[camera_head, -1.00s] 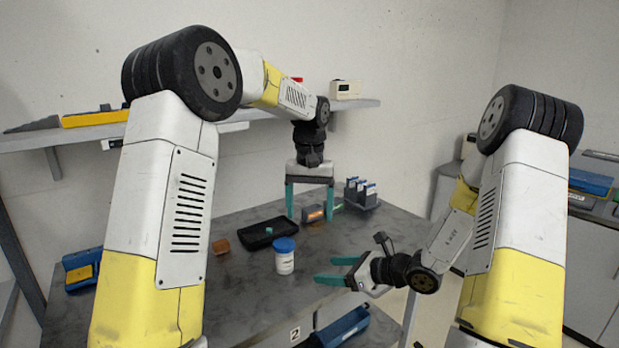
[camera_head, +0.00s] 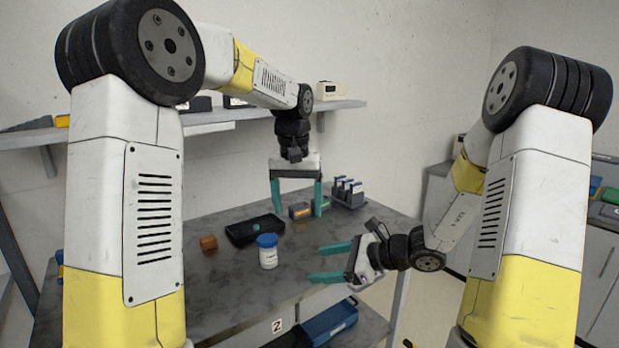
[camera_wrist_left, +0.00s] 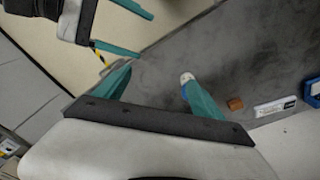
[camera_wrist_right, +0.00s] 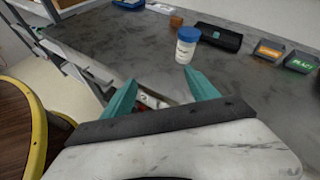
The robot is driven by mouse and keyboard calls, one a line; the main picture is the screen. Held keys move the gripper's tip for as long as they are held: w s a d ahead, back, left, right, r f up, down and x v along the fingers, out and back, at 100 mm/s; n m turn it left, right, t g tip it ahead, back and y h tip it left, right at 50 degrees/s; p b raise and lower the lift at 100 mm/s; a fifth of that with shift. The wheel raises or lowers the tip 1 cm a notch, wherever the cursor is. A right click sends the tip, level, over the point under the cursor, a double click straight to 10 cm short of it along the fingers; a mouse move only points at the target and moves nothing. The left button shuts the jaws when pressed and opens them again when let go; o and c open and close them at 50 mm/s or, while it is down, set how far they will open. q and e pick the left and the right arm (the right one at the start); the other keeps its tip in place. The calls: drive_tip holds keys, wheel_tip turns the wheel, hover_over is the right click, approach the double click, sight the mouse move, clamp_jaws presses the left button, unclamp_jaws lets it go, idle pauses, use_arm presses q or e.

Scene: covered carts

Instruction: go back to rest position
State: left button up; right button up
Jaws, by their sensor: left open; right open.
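My left gripper (camera_head: 297,203) is open and empty. It points down above the back part of the dark table (camera_head: 225,290), its fingers framing a small bin with an orange sign in the head view. My right gripper (camera_head: 318,263) is open and empty, low at the table's right front side, its fingers pointing left toward a white jar with a blue lid (camera_head: 268,257). The jar stands upright, apart from the fingers. In the right wrist view the jar (camera_wrist_right: 187,48) is beyond the open fingers (camera_wrist_right: 162,82). The left wrist view shows its open fingers (camera_wrist_left: 157,72) with only table between them.
A black tray (camera_head: 243,234) and a brown block (camera_head: 208,243) lie behind the jar. A grey rack with several upright items (camera_head: 348,194) stands at the back right. A wall shelf (camera_head: 225,117) runs behind my left arm. A blue bin (camera_head: 330,322) sits below the tabletop.

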drive_tip(key=s+a+r+n+g+h, duration=0.1)
drive_tip(key=s+r+n+g, duration=0.1)
drive_tip(key=s+r+n, duration=0.5)
use_arm(q)
drive_tip(key=s+a+r+t+h, duration=0.1)
drive_tip(key=s+a, duration=0.4)
drive_tip(key=s, duration=0.6)
drive_tip(key=s+a+r+n+t, duration=0.1)
drive_tip(key=s+a+t, duration=0.3)
drive_tip(key=s, duration=0.8)
drive_tip(key=shift+s+a+r+t+h, duration=0.35)
drive_tip(key=shift+a+r, duration=0.2)
drive_tip(key=shift+a, duration=0.7)
use_arm(e)
drive_tip(key=s+d+r+n+t+h, duration=0.3)
drive_tip(key=s+d+r+n+h, duration=0.5)
drive_tip(key=s+d+r+n, duration=0.2)
drive_tip(key=s+d+n, duration=0.1)
drive_tip(key=s+n, duration=0.1)
drive_tip(key=n, duration=0.1)
drive_tip(key=shift+d+h, duration=0.2)
drive_tip(key=shift+h, duration=0.1)
